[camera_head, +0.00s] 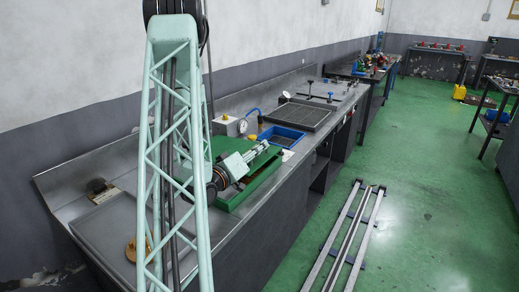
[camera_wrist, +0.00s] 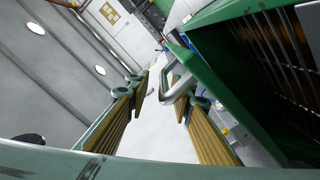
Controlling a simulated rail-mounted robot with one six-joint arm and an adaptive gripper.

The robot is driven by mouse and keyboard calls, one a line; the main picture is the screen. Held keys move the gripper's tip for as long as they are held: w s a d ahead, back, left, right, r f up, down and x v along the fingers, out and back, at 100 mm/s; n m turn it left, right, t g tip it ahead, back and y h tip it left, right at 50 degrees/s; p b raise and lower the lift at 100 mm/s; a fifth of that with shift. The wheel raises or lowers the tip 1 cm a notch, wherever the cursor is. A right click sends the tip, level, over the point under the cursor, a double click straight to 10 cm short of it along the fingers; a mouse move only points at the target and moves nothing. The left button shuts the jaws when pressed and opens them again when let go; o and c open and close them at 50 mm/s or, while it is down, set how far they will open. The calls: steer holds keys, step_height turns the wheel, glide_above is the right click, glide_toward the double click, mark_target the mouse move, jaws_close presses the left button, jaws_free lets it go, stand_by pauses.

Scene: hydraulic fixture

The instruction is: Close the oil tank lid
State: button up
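The green oil tank (camera_head: 262,182) sits on the metal bench, partly hidden behind my arm in the head view. In the wrist view a green panel (camera_wrist: 222,90), which looks like the lid, stands at an angle beside a dark opening with ribbed bars. A bent metal handle (camera_wrist: 177,86) projects from the panel. My gripper (camera_wrist: 158,95) is open, its ribbed yellow-brown fingers apart. The handle shows between the fingertips, closer to the right finger; whether it touches is unclear. In the head view my gripper (camera_head: 260,150) is small, over the tank.
A blue tray (camera_head: 281,137), a dark grid tray (camera_head: 298,115) and a gauge (camera_head: 242,126) on a box stand farther along the bench. Metal rails (camera_head: 345,235) run along the green floor at right.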

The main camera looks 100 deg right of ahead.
steer(key=shift+v, duration=3.6)
steer(key=shift+w+a, duration=0.1)
steer(key=shift+a, duration=0.05)
